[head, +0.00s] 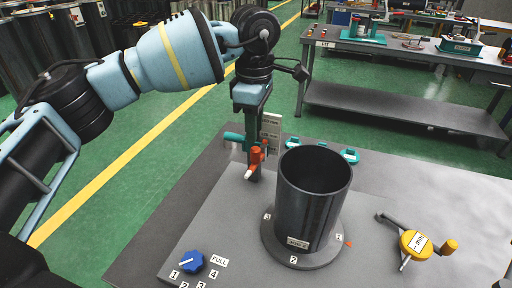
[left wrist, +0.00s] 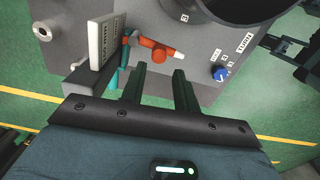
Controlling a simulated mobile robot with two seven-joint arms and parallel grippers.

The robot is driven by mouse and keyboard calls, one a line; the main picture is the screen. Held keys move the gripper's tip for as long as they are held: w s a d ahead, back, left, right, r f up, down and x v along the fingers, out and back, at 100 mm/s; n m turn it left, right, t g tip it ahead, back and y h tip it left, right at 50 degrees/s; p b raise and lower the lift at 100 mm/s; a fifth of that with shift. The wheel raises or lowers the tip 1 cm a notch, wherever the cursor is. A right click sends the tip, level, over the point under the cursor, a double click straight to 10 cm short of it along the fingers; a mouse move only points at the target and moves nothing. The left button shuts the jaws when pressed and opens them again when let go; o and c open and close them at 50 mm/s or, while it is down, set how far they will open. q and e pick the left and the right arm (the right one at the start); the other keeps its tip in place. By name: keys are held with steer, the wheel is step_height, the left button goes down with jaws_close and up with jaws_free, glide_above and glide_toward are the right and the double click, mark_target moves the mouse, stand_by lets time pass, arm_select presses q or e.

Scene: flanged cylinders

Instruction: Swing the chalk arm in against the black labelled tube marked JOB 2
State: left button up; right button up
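The black tube (head: 312,200) stands upright on a round flange with number tags; its small label appears to read JOB 2. Its rim (left wrist: 240,12) shows at the top of the left wrist view. The chalk arm (head: 257,154) has an orange holder and white tip, left of the tube and apart from it. It also shows in the left wrist view (left wrist: 152,52). My left gripper (head: 256,170) points down beside the chalk arm. In the left wrist view its fingers (left wrist: 160,70) are apart and empty, just short of the holder. My right gripper cannot be made out clearly.
A blue knob (head: 191,260) with number tags sits at the plate's near left. A yellow labelled piece (head: 416,243) with a lever lies right of the tube. A pale plate (head: 271,127) stands behind the chalk arm. Teal clamps (head: 350,155) are behind the tube.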

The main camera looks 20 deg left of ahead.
mark_target(255, 148)
arm_select(q)
step_height(255, 148, down, 7)
steer(key=shift+w+f, duration=0.1)
steer(key=shift+f, duration=0.05)
steer(key=shift+c, duration=0.4)
jaws_close()
